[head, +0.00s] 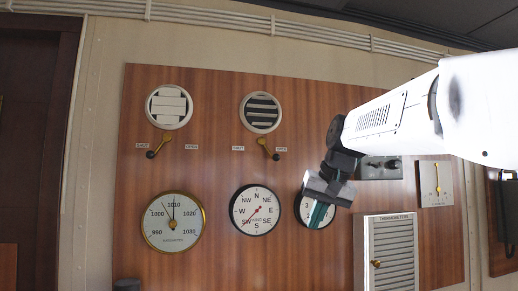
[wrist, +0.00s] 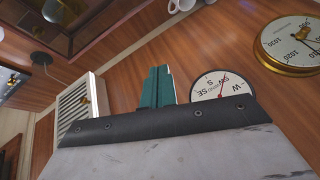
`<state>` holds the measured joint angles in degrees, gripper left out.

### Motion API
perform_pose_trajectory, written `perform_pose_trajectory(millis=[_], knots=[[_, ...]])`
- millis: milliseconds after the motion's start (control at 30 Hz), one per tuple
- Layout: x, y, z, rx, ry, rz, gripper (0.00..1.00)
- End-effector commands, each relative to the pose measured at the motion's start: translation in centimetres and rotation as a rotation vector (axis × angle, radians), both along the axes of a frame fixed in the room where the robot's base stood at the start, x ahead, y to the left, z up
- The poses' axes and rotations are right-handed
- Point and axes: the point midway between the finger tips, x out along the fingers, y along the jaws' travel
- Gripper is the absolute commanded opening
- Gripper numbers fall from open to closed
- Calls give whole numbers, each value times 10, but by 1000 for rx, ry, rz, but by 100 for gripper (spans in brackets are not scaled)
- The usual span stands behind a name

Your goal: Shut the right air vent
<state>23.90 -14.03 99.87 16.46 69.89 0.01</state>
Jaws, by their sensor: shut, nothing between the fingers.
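The right air vent (head: 262,112) is a round white-rimmed grille on the wood panel, with dark gaps showing between its slats. Its lever (head: 269,150) hangs below it, its black knob tilted to the right toward the OPEN label (head: 281,149); the SHUT label (head: 238,149) is on the left. The left air vent (head: 168,107) shows closed white slats, and its lever (head: 158,147) points left to SHUT. My gripper (head: 317,216), with teal fingers, is shut and empty, in front of the small dial, below and right of the right lever. The fingers also show in the wrist view (wrist: 157,84).
A barometer (head: 172,221), a wind dial (head: 256,209) and a partly hidden dial (head: 302,206) are below the levers. A grey box (head: 380,168), a yellow-lever plate (head: 437,185) and a protruding louvred thermometer cabinet (head: 390,250) are on the right. White mugs (wrist: 181,5) show in the wrist view.

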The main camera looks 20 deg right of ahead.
Motion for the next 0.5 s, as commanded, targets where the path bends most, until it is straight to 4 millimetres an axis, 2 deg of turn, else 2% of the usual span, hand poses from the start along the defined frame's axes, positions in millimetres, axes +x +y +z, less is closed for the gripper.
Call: perform_pose_trajectory(millis=[33,100,200,300,400,500], knots=[[18,-16,25,10,-50,-24,0],[38,-33,60,21,-125,-48,0],[61,-54,112,35,-233,-73,0],[76,-68,159,45,-336,-82,0],[83,-70,202,50,-427,-74,0],[84,-63,237,53,-499,-56,0]])
